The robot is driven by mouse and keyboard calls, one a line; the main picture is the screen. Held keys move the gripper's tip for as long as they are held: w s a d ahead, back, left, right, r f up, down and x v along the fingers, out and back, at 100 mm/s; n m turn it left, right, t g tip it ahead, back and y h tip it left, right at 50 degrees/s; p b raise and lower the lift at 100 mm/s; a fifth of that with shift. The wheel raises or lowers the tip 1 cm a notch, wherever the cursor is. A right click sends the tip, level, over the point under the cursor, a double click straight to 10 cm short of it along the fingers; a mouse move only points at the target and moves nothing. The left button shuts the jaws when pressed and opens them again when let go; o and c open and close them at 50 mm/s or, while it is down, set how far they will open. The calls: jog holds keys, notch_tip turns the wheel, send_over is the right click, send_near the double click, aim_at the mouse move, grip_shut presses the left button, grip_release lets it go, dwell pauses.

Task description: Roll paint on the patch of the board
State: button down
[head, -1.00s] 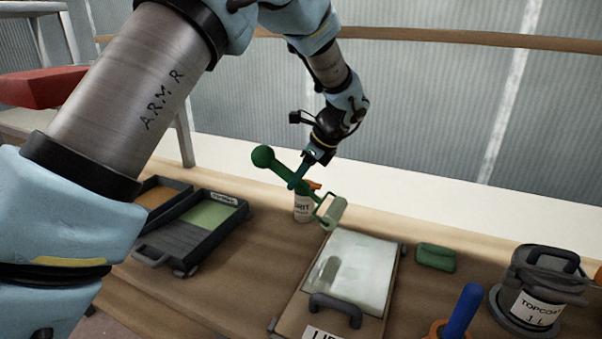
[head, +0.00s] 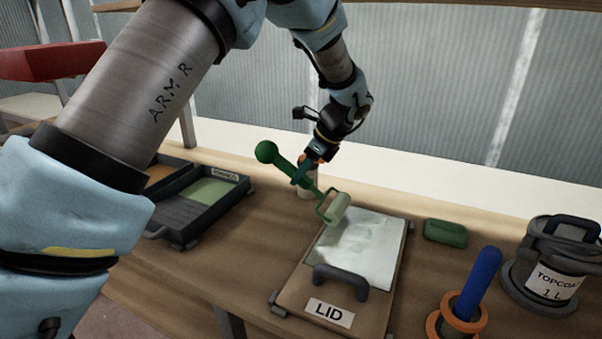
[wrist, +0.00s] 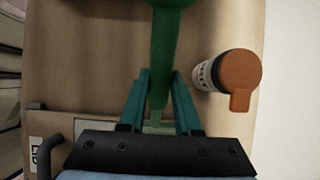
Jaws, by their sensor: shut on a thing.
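My gripper (head: 306,172) is shut on the green handle of the paint roller (head: 266,152); in the wrist view the handle (wrist: 163,60) runs between its two teal fingers. The pale roller head (head: 337,207) is at the far left part of the pale, glossy patch (head: 375,245) on the board labelled LID (head: 295,291). I cannot tell whether the head touches the patch. The patch looks whitish with uneven, slightly greenish streaks. In the wrist view the roller head is hidden, and only part of the board (wrist: 95,127) shows.
A dark paint tray (head: 190,224) with green paint is at the left. A grey handle (head: 340,279) rises from the board's near end. An orange-capped bottle (wrist: 235,78) stands behind my gripper. A green block (head: 445,233), a blue-handled tool (head: 480,283) and a TOPCOAT tin (head: 552,275) stand at right.

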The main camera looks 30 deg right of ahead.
aim_at(313, 185)
jog(key=shift+f+b, duration=0.35)
jog(key=shift+f, duration=0.6)
dwell(0.6)
jog(key=shift+s+d+r+p, duration=0.1)
jog(key=shift+s+d+p, duration=0.25)
jog(key=shift+s+d, duration=0.35)
jog(key=shift+s+d+r+p, duration=0.1)
jog(key=shift+s+d+p, duration=0.3)
jog(key=shift+s, duration=0.55)
jog(key=shift+s+d, duration=0.2)
jog(key=shift+s, duration=0.2)
jog(key=shift+s+d+f+p, duration=0.1)
jog(key=shift+s+d+p, duration=0.1)
jog(key=shift+s+d, duration=0.4)
jog(key=shift+s+d+f+p, duration=0.1)
jog(key=shift+s+d+p, duration=0.2)
jog(key=shift+s, duration=0.45)
jog(key=shift+s+d+p, duration=0.15)
jog(key=shift+s+d, duration=0.3)
jog(key=shift+s, duration=0.25)
